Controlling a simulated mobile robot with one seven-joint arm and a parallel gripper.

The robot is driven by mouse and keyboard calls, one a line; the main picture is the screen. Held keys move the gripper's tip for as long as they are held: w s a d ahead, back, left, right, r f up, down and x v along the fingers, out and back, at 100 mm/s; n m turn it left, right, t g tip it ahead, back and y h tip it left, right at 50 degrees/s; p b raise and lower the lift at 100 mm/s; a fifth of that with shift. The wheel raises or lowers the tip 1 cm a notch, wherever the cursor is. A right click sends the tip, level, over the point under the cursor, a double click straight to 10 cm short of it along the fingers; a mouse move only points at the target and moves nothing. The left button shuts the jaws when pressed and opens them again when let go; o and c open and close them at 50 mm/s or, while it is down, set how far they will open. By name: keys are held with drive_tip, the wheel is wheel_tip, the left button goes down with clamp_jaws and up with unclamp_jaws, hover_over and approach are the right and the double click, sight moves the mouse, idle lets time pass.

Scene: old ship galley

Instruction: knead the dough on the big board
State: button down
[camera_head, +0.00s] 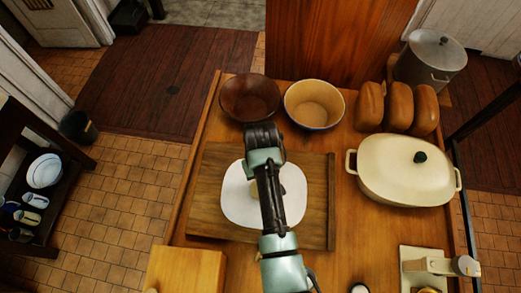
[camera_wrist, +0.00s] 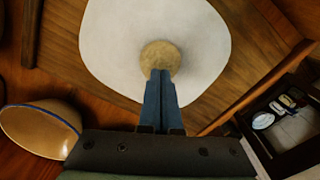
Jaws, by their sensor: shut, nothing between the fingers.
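The big wooden board (camera_head: 320,222) lies on the wooden table, with a flat white rounded patch (camera_head: 237,200) on it. The dough is a small round tan lump (camera_wrist: 160,52) on the white patch, which also shows in the wrist view (camera_wrist: 110,35). In the head view my arm covers most of the dough. My gripper (camera_wrist: 160,75) is shut and empty, its blue fingers side by side. The fingertips overlap the dough's near edge in the wrist view; I cannot tell whether they touch it.
A brown bowl (camera_head: 249,98) and a cream bowl (camera_head: 314,105) stand behind the board. Several loaves (camera_head: 398,107) sit at the back right. A cream lidded pot (camera_head: 405,175) stands right of the board. A wooden block (camera_head: 187,270) is at the front left, a scale-like item (camera_head: 430,265) at the front right.

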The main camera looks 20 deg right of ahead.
drive_tip(key=shift+f, duration=0.5)
drive_tip(key=shift+r, duration=0.1)
idle(0.5)
drive_tip(key=shift+s, duration=0.1)
drive_tip(key=shift+r+p, duration=0.75)
drive_tip(key=shift+p, duration=0.15)
drive_tip(key=shift+f, duration=0.15)
drive_tip(key=shift+f+b, duration=0.6)
drive_tip(key=shift+f, duration=0.05)
